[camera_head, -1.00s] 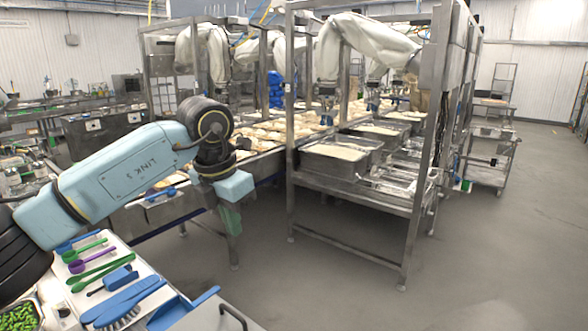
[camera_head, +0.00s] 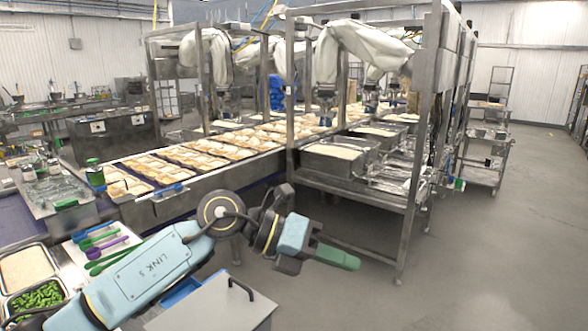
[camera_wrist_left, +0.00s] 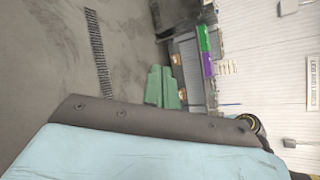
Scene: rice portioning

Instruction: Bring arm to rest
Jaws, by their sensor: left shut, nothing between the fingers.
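My left arm (camera_head: 150,272) comes in from the lower left, low in front of the conveyor. My left gripper (camera_head: 338,258), with green fingers, is shut and empty. It points right over open floor, in front of the steel frame. In the left wrist view the green fingers (camera_wrist_left: 163,88) are together with nothing between them. My right gripper is not in view.
A conveyor (camera_head: 232,167) with several food trays runs behind my arm. A steel frame (camera_head: 410,215) holds rice bins (camera_head: 335,158). Below my arm are a grey box (camera_head: 215,308), coloured utensils (camera_head: 100,240) and a pan of green vegetables (camera_head: 38,297). Floor at right is clear.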

